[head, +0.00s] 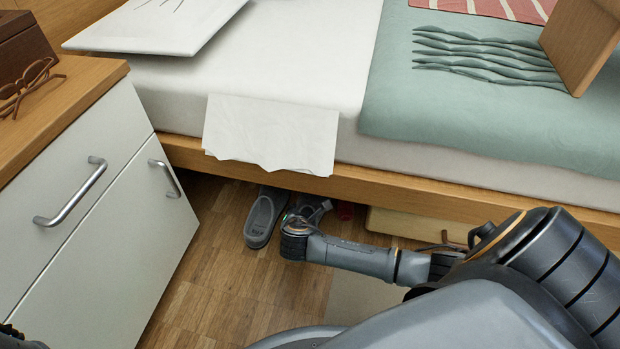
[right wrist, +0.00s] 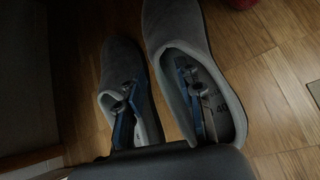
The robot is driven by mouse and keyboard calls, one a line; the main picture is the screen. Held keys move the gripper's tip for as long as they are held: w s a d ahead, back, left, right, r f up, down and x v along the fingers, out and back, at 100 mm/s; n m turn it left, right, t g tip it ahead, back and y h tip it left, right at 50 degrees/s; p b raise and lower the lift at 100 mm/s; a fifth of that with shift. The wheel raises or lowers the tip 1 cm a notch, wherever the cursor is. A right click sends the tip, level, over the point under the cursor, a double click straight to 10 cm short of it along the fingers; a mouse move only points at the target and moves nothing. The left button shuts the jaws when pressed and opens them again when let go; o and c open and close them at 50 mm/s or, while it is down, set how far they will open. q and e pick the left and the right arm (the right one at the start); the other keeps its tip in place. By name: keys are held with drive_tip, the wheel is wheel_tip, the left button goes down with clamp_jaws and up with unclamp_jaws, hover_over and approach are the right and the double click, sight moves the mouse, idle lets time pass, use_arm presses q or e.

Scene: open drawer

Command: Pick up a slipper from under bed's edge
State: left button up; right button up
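Two grey slippers lie side by side on the wood floor at the bed's edge. The left slipper (head: 262,218) shows in the head view and in the right wrist view (right wrist: 122,62). The right slipper (right wrist: 178,25) is mostly hidden behind my right gripper in the head view. My right gripper (right wrist: 157,82) is low over the slippers, fingers apart, one at each slipper's opening. Whether the fingers touch the slippers I cannot tell. A dark part at the head view's lower left corner seems to be my left gripper (head: 15,338); its fingers are not clear.
The wooden bed frame (head: 380,187) runs above the slippers, with a white cloth (head: 270,132) hanging over it. A white cabinet (head: 110,215) stands left. A red thing (head: 345,210) and a pale wooden box (head: 405,224) are under the bed.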

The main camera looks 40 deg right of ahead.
sight(301, 211)
drive_tip(key=b+x, duration=0.4)
drive_tip(key=shift+w+d+f, duration=0.1)
drive_tip(key=shift+w+f, duration=0.05)
drive_tip(key=shift+f, duration=0.25)
drive_tip(key=shift+w+d+f+b, duration=0.15)
drive_tip(key=shift+w+d+b, duration=0.1)
drive_tip(key=shift+w+b, duration=0.1)
clamp_jaws()
